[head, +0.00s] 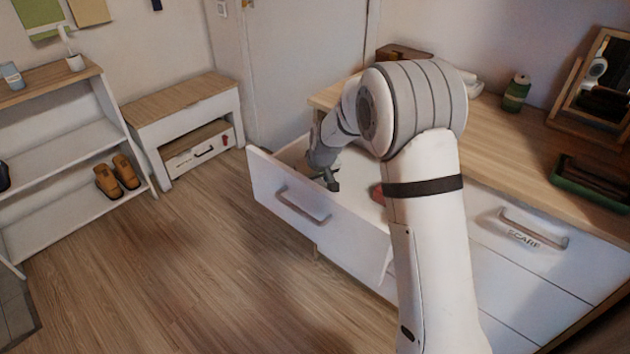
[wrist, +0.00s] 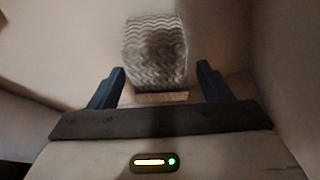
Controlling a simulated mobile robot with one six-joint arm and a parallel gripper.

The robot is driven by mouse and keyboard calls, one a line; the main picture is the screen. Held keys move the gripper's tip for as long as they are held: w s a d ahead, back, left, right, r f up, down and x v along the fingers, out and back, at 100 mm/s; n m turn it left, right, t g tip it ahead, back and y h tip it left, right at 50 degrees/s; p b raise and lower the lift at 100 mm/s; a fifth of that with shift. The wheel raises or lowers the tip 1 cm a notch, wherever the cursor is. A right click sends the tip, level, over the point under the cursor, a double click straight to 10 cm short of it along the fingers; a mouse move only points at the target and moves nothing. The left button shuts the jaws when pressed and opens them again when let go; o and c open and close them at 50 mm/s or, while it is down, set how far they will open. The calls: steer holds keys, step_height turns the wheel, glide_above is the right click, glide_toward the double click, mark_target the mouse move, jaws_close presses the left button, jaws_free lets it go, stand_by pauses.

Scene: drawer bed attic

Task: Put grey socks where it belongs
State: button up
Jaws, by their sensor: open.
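A grey bundle with a wavy pattern, which looks like the grey socks (wrist: 156,45), lies on the pale floor of the open drawer in the wrist view. My gripper (wrist: 162,72) is open. Its two dark fingers point toward the bundle, one to each side of its lower end, with gaps to both sides; I cannot tell how far above it they are. In the head view my gripper (head: 329,181) reaches down into the open white drawer (head: 300,207) of the dresser. The bundle cannot be made out there.
A reddish item (head: 378,194) shows in the drawer beside my arm. A closed drawer (head: 520,236) labelled SCARF is at the right. On the dresser top stand a green jar (head: 516,93), a mirror (head: 597,85) and a green tray (head: 590,184). The floor in front is clear.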

steer(key=p+v, duration=0.1)
steer(key=v, duration=1)
steer(key=s+d+r+m, duration=0.1)
steer(key=s+d+m, duration=0.1)
steer(key=s+d, duration=0.4)
steer(key=s+d+r+m+g+h, duration=0.1)
steer(key=s+d, duration=0.5)
steer(key=s, duration=0.8)
steer(key=s+d+r+m+g+h, duration=0.1)
steer(key=s+d+r+m, duration=0.2)
steer(key=s+d, duration=0.3)
steer(key=s, duration=0.5)
steer(key=shift+d+r, duration=0.1)
